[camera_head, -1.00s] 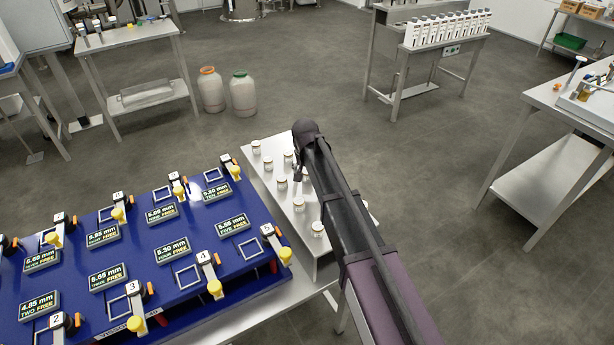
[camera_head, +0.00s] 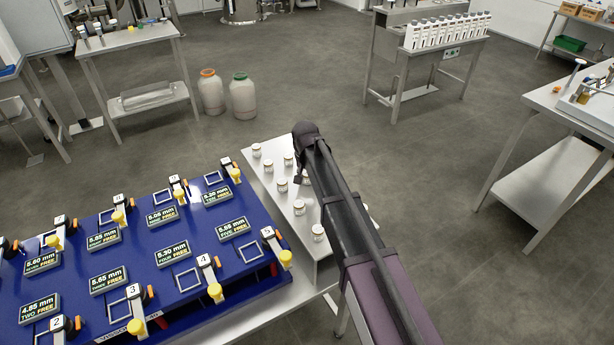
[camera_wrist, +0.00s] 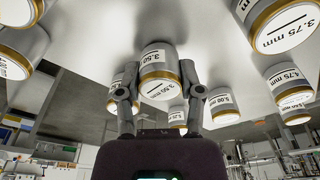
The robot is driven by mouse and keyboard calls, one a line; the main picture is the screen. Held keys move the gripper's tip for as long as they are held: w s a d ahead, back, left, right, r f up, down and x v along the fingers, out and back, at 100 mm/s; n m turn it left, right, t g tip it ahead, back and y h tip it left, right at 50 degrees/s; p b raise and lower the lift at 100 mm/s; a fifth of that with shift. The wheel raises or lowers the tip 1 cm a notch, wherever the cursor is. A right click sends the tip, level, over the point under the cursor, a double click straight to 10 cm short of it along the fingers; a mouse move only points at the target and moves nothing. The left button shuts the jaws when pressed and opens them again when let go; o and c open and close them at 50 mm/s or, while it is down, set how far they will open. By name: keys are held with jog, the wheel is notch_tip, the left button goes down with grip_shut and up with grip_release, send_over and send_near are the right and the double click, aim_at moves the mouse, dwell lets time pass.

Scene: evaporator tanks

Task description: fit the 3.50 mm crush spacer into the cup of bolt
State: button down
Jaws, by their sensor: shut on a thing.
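In the wrist view the 3.50 mm crush spacer (camera_wrist: 160,72) is a grey cylinder with a gold rim and a white label reading 3.50. My gripper (camera_wrist: 157,92) has one finger on each side of it and is shut on it. In the head view my gripper (camera_head: 299,178) is over the white spacer table (camera_head: 318,255), largely hidden behind my own arm. I cannot tell whether the spacer is clear of the table top. Nothing in view is marked as the bolt, so I cannot pick out its cup.
Other spacers stand close around, including 3.75 mm (camera_wrist: 285,28), 4.75 mm (camera_wrist: 290,82) and 5.00 mm (camera_wrist: 222,102). A blue board (camera_head: 140,220) to the left carries numbered clamps with yellow knobs, square frames and displays reading sizes and FREE. Open floor lies beyond.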

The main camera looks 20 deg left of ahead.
jog(key=shift+r+p, duration=1.55)
jog(key=shift+r, duration=0.15)
jog(key=s+d, duration=0.3)
jog(key=s, duration=0.1)
jog(key=s+d+r+p, duration=0.1)
jog(key=s+d, duration=0.2)
jog(key=s, duration=0.2)
jog(key=s+d, duration=0.3)
jog(key=s, duration=0.1)
jog(key=shift+s+r, duration=0.15)
jog(key=shift+s, duration=0.05)
jog(key=shift+r+p, duration=0.1)
jog(key=shift+p, duration=0.2)
notch_tip(320, 180, up, 10)
jog(key=p, duration=1)
jog(key=shift+r, duration=0.25)
